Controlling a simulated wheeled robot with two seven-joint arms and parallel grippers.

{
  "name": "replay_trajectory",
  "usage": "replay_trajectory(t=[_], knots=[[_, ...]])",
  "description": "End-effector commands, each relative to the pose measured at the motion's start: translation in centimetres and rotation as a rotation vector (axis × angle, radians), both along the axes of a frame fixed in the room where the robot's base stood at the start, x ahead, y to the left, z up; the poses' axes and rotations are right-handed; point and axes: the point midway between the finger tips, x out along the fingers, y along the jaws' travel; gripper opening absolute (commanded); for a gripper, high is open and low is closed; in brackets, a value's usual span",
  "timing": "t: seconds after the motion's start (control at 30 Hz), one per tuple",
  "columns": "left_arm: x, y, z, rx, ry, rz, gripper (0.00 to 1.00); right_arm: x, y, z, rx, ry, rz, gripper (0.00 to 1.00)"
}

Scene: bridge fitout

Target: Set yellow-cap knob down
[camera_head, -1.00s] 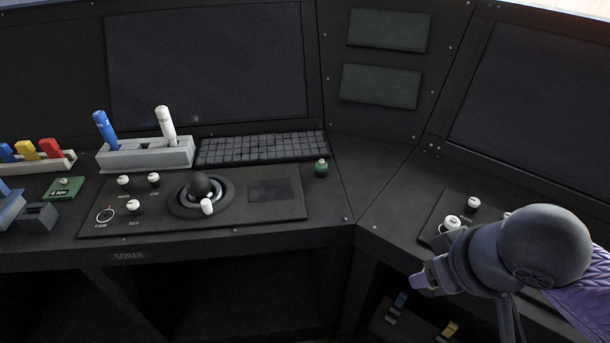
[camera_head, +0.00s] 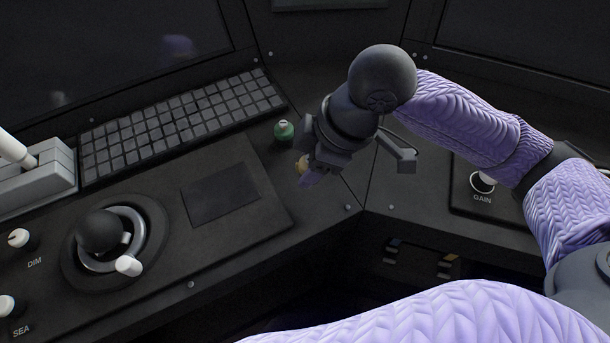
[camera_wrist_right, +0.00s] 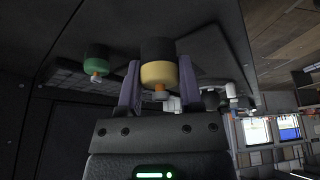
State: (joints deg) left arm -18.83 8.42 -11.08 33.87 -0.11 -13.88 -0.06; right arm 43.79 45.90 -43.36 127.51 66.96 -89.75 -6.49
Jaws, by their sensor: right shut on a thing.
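My right gripper (camera_head: 306,174) is over the dark desk, just right of the trackball panel and in front of the green-cap knob (camera_head: 284,131). It is shut on the yellow-cap knob (camera_head: 301,163), which is partly hidden by the fingers in the head view. In the right wrist view the yellow-cap knob (camera_wrist_right: 157,75) sits between the two purple fingers (camera_wrist_right: 158,85), its black part toward the desk. Whether it touches the desk, I cannot tell. The green-cap knob (camera_wrist_right: 96,58) stands beside it, apart. My left gripper is not in view.
A keyboard (camera_head: 180,125) lies behind, left of the green-cap knob. The trackball panel (camera_head: 235,225) with a grey pad is to the left. A GAIN knob (camera_head: 482,182) is on the right console. Bare desk (camera_head: 325,205) lies in front of the gripper.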

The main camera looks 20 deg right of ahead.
Motion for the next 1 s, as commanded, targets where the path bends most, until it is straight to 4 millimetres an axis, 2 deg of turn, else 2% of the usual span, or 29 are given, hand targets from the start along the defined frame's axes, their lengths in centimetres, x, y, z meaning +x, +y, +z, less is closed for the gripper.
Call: replay_trajectory(t=[0.03, 0.1, 0.17, 0.5, 0.53, 0.67, 0.93, 1.0], knots=[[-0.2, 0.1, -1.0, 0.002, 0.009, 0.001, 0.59, 0.0, 0.0, -1.5, 0.0, 0.004, -0.001, 0.0], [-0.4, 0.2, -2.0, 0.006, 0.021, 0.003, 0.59, 0.0, 0.0, -3.3, -0.001, 0.006, -0.001, 0.0], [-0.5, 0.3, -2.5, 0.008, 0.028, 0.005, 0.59, 0.0, 0.0, -4.2, -0.001, 0.004, -0.001, 0.0], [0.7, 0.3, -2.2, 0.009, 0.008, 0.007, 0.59, 0.0, 0.0, -4.1, -0.001, 0.0, -0.002, 0.0], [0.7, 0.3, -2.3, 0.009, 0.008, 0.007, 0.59, 0.0, 0.0, -4.1, -0.001, 0.0, -0.001, 0.53], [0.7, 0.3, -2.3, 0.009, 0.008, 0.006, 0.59, 0.0, 0.0, -4.1, -0.001, 0.0, -0.001, 0.8], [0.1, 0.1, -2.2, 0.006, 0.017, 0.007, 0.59, 0.0, 0.0, -4.0, -0.001, -0.001, -0.002, 0.82], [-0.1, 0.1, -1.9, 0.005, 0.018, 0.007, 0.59, 0.0, -0.1, -3.3, -0.001, -0.004, -0.003, 0.82]])
